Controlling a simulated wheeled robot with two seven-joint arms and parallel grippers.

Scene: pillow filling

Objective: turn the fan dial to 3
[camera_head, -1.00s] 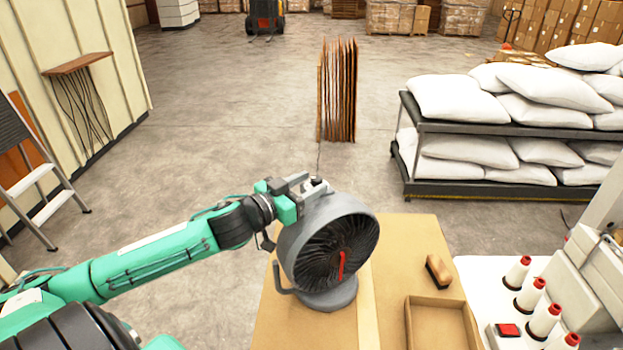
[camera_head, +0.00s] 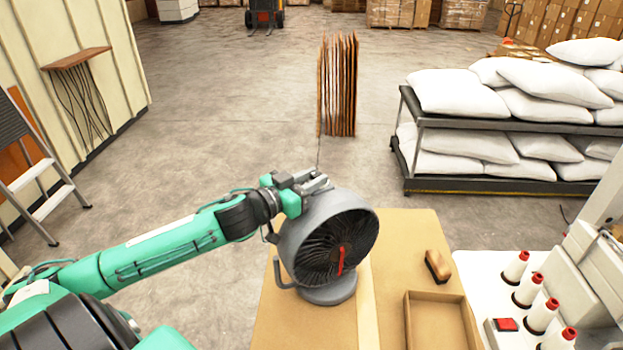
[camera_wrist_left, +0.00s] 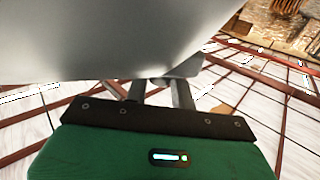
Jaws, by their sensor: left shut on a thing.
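The grey round fan (camera_head: 293,237) stands upright on the table, its dark grille with a red strip (camera_head: 341,260) facing front right. My left gripper (camera_head: 318,182) comes in from the left and is shut at the upper back of the fan housing. In the left wrist view the grey housing (camera_wrist_left: 120,40) fills the upper part, and the two fingers (camera_wrist_left: 160,92) run up behind its lower edge. The fingertips and the dial are hidden there, so the dial's setting cannot be read. My right gripper is not in view.
The tan table (camera_head: 405,235) carries a brown brush (camera_head: 437,266) and a shallow open box (camera_head: 409,325) right of the fan. Several red-topped thread spools (camera_head: 515,268) stand on the white surface farther right. A rack of white pillows (camera_head: 480,186) stands behind; open floor lies left.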

